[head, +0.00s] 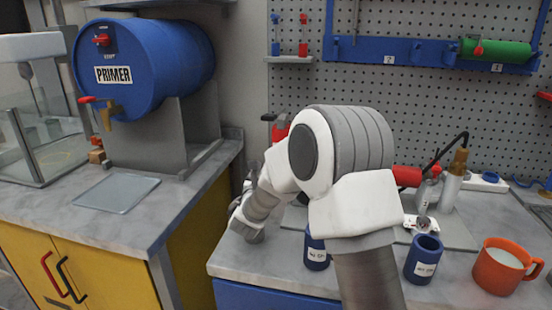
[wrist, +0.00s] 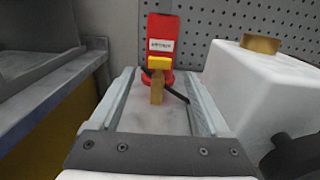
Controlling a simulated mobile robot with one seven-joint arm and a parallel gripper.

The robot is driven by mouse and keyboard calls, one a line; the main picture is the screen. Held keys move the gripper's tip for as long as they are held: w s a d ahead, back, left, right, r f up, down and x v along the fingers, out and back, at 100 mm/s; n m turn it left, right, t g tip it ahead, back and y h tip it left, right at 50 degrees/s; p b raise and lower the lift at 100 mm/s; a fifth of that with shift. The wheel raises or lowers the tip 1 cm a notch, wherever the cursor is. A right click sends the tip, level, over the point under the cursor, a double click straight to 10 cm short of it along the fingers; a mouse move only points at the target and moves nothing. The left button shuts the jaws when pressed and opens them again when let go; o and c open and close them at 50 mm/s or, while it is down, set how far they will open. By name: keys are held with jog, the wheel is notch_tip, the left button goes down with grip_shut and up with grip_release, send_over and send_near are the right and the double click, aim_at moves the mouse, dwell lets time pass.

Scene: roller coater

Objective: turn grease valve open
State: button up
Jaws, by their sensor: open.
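In the wrist view my gripper (wrist: 158,76) is open, with its two pale fingers spread apart. Between and beyond the fingertips stands a red upright body (wrist: 160,27) with a small white label, too blurred to read. In front of it are a yellow block (wrist: 158,64), a brass-coloured stub (wrist: 157,90) and a thin black lever (wrist: 178,95) slanting down to the right. This looks like the grease valve, but I cannot be sure. Contact with the fingers is not visible. In the head view a red part (head: 281,129) shows behind my arm, which hides much of this area.
In the wrist view a white block (wrist: 262,85) with a brass cap stands close on the right. In the head view a blue PRIMER drum (head: 150,62) is at left. Blue cups (head: 424,258) and an orange mug (head: 505,268) stand on the right bench.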

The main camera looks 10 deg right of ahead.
jog(key=x, duration=0.8)
jog(key=shift+w+d, duration=0.15)
jog(key=shift+w, duration=0.15)
grip_shut()
jog(key=shift+f+b, duration=0.1)
jog(key=shift+b, duration=0.4)
